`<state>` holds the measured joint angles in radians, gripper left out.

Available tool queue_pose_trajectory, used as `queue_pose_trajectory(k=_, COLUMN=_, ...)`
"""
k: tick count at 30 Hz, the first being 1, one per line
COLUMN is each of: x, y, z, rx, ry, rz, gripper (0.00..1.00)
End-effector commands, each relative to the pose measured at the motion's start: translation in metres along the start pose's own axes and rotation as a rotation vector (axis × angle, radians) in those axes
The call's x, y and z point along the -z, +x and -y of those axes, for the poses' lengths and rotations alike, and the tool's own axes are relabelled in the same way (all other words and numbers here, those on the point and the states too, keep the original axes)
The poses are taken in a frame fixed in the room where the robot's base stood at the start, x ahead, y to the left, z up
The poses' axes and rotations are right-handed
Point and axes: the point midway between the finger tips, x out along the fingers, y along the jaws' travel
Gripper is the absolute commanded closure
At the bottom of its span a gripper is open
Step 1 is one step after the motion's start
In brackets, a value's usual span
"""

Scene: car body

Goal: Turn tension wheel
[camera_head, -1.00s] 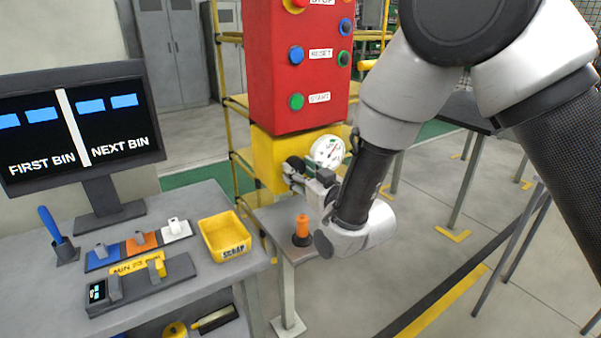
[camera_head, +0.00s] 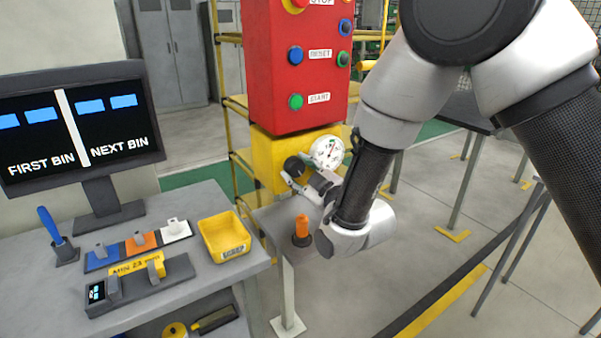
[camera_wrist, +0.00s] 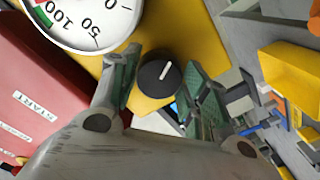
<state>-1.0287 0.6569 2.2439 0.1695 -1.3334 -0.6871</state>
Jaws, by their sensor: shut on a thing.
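The tension wheel is a round black knob (camera_wrist: 160,76) with a white pointer line, on the front of a yellow box (camera_head: 270,150). In the head view the knob (camera_head: 294,167) shows just beyond my gripper (camera_head: 296,181). The white line points up and slightly right in that view. A white dial gauge (camera_head: 327,152) sits right beside the knob; its scale (camera_wrist: 80,20) fills the wrist view's top left.
A red panel (camera_head: 300,75) with push buttons rises above the yellow box. A bench (camera_head: 190,310) at the left carries a monitor (camera_head: 85,125), a yellow scrap bin (camera_head: 222,238) and small fixtures. An orange-handled tool (camera_head: 302,228) stands on a small grey shelf below my gripper.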

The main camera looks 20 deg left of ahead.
Motion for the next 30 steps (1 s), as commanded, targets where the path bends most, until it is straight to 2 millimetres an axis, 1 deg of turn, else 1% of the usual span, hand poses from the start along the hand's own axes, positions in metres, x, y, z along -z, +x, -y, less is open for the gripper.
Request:
queue_pose_trajectory(k=6, x=0.0, y=-0.0002, z=-0.0002, rx=0.0, ry=-0.046, rz=0.0, gripper=0.78)
queue_pose_trajectory(k=18, x=0.0, y=-0.0002, z=-0.0001, rx=0.0, ry=-0.052, rz=0.0, gripper=0.78)
queue_pose_trajectory(k=19, x=0.0, y=-0.0002, z=-0.0001, rx=0.0, ry=-0.052, rz=0.0, gripper=0.53)
queue_pose_trajectory(k=20, x=0.0, y=-0.0002, z=-0.0001, rx=0.0, ry=-0.052, rz=0.0, gripper=0.47)
queue_pose_trajectory(k=21, x=0.0, y=-0.0002, z=0.0, rx=0.0, ry=-0.052, rz=0.0, gripper=0.45)
queue_pose_trajectory(k=30, x=-0.0001, y=-0.0016, z=0.0, rx=0.001, ry=-0.051, rz=0.0, gripper=0.45)
